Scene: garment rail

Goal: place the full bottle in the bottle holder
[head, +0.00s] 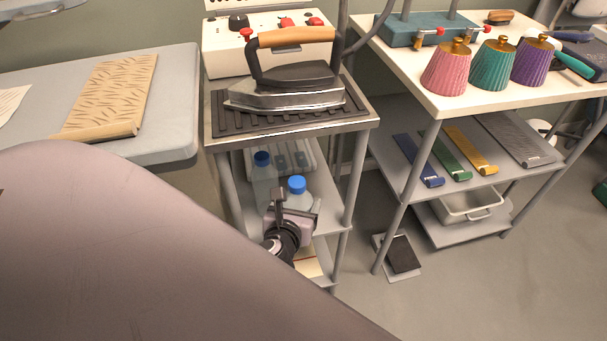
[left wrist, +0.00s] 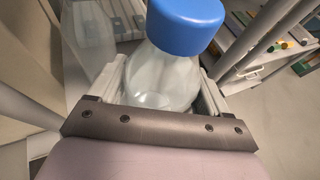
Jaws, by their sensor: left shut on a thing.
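A clear bottle with a bright blue cap (head: 297,185) is in my left gripper (head: 298,204) at the middle shelf of the iron cart. In the left wrist view the bottle (left wrist: 165,78) stands between the two fingers, which are shut on its body below the shoulder. A second clear bottle with a darker blue cap (head: 262,159) stands to its left on the same shelf, apart from it. Its fill level is hard to tell. A pale rack with dark slots (head: 284,158) is behind the bottles; I cannot tell whether it is the bottle holder. My right gripper is out of view.
An iron (head: 295,77) rests on the cart's ribbed top (head: 232,122) above the shelf. Cart posts (head: 355,182) flank the shelf. An ironing board (head: 180,95) is at left. A table with coloured shades (head: 447,70) is at right. A large part of my arm covers the lower left.

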